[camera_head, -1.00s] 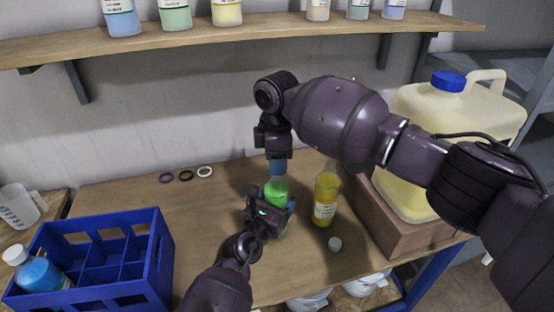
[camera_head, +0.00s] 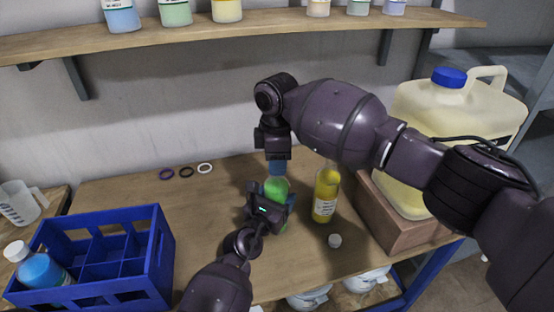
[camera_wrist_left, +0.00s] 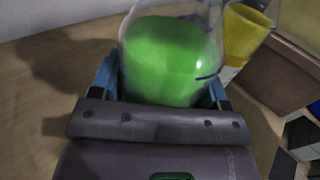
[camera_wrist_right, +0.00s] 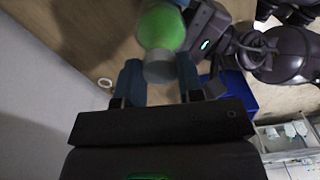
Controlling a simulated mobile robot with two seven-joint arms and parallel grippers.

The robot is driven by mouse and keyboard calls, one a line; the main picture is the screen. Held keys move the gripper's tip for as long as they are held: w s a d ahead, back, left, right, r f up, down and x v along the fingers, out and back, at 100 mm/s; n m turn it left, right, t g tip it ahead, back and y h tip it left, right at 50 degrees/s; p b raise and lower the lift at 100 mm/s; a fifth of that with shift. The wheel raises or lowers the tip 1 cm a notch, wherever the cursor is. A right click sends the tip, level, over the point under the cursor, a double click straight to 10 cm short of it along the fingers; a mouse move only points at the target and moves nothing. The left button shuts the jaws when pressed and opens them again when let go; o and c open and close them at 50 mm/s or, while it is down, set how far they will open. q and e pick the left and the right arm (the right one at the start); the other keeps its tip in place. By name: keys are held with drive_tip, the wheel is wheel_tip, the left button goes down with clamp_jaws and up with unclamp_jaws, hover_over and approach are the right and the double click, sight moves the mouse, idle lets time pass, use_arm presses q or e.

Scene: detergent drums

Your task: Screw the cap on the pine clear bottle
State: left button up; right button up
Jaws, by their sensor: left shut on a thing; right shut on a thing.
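The pine clear bottle (camera_head: 276,187), clear with green liquid, stands upright on the bench. My left gripper (camera_head: 268,206) is shut around its body; the bottle also fills the space between the fingers in the left wrist view (camera_wrist_left: 165,60). My right gripper (camera_head: 277,168) points down right above the bottle and hides its top in the head view. In the right wrist view, a pale grey cap (camera_wrist_right: 160,68) sits between the right fingers, lined up with the green bottle (camera_wrist_right: 162,27). I cannot tell whether the cap is seated on the neck.
A yellow bottle (camera_head: 325,198) stands close right of the green one, with a loose white cap (camera_head: 335,240) before it. A blue crate (camera_head: 110,289) holding a blue bottle (camera_head: 42,272) is at left. A big jug (camera_head: 450,115) stands at right. Three rings (camera_head: 186,172) lie behind.

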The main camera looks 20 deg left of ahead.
drive_tip(key=m, duration=1.7)
drive_tip(key=shift+a, duration=0.1)
drive_tip(key=m, duration=0.5)
drive_tip(key=o, duration=0.9)
drive_tip(key=shift+r, duration=2.2)
drive_tip(key=shift+c, duration=0.3)
